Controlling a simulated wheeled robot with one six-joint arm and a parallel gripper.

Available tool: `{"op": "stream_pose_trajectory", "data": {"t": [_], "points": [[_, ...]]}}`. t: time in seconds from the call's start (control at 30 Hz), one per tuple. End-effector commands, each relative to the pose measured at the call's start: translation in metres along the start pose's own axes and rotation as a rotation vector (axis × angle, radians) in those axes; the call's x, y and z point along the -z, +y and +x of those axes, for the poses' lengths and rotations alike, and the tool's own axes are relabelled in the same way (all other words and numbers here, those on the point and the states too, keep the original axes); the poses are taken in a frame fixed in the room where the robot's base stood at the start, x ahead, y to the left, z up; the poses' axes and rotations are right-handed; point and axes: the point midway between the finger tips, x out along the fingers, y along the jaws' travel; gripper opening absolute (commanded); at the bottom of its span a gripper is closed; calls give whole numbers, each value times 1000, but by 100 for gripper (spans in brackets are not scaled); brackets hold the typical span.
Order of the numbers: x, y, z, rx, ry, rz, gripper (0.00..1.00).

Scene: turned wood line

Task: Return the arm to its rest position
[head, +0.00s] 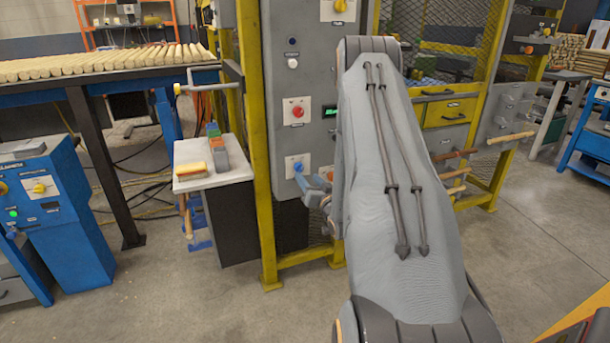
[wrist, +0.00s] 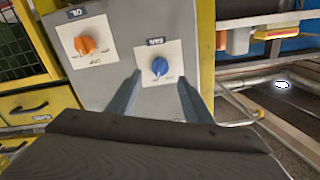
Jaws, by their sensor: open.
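My grey arm rises through the middle of the head view and bends down at the control cabinet (head: 283,100). My gripper (head: 308,182) shows small and partly hidden at the arm's left side, close to a blue knob on a white plate (head: 297,166). In the wrist view my gripper (wrist: 160,78) has its two blue-grey fingers apart with nothing between them. The blue knob (wrist: 160,67) appears between the fingertips, on the panel beyond them. I cannot tell whether a fingertip touches the panel. An orange knob (wrist: 85,43) is on the panel at upper left in the wrist view.
A yellow post (head: 257,140) stands left of the cabinet. A small white-topped stand (head: 240,172) holds coloured blocks. A blue control box (head: 65,225) and a conveyor of turned wood (head: 110,63) are at left. Dowels (head: 510,138) stick out at right. The right floor is open.

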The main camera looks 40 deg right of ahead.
Motion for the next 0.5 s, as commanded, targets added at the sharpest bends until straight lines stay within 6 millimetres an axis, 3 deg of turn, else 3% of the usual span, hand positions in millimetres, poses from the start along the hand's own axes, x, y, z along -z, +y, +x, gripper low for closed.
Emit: {"op": "stream_pose_trajectory", "data": {"t": [0.17,0.5], "points": [[1,0,-13,-1,1,1,46],[0,0,-14,0,0,0,46]]}}
